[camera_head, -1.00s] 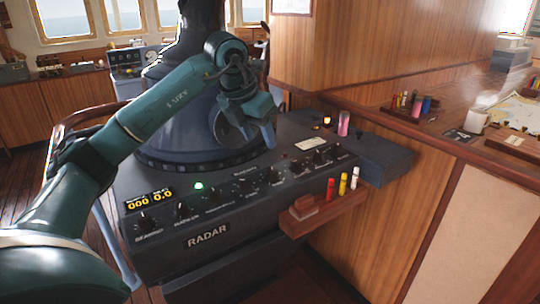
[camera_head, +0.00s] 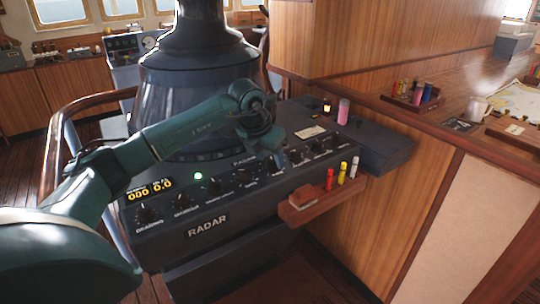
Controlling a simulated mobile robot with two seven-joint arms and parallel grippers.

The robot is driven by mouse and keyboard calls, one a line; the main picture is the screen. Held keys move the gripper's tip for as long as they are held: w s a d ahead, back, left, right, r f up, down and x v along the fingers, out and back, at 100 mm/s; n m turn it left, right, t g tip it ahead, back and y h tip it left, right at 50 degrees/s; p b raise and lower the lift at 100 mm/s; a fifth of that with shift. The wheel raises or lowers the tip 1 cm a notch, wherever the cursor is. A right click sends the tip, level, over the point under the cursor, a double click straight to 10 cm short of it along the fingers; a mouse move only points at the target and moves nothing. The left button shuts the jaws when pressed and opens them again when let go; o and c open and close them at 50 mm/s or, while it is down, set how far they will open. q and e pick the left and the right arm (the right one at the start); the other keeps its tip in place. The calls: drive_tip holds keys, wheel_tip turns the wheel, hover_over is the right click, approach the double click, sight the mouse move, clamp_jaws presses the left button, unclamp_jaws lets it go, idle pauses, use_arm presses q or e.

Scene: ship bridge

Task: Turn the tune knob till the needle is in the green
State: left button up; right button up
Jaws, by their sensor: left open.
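The radar console (camera_head: 165,225) stands in the middle, with a row of dark knobs along its sloped panel. The knob labels are too small to read, so I cannot tell which knob is the tune knob. No needle or green band can be made out. My left gripper (camera_head: 279,157) is open and points down at the right-centre part of the knob row. It hides part of the panel there, and I cannot tell whether it touches a knob. My right gripper is not in view.
A green lamp (camera_head: 198,175) and a yellow digital display (camera_head: 150,190) are on the panel. A small wooden tray (camera_head: 300,214) with coloured markers juts from the console's front right. A pink cylinder (camera_head: 343,111) stands behind the panel. A wooden counter is at right.

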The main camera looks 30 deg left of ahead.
use_arm(q)
drive_tip(key=shift+w+f, duration=0.15)
drive_tip(key=shift+f, duration=0.1)
drive_tip(key=shift+c, duration=0.6)
drive_tip(key=c, duration=0.9)
drive_tip(key=shift+o, duration=0.2)
drive_tip(key=n+y+b, duration=0.1)
drive_tip(key=n, duration=0.1)
drive_tip(key=shift+d+n, duration=0.15)
drive_tip(key=shift+n, duration=0.15)
drive_tip(key=shift+n+y+b, duration=0.3)
drive_tip(key=shift+n+y, duration=0.3)
drive_tip(key=shift+n, duration=0.8)
drive_tip(key=o, duration=1)
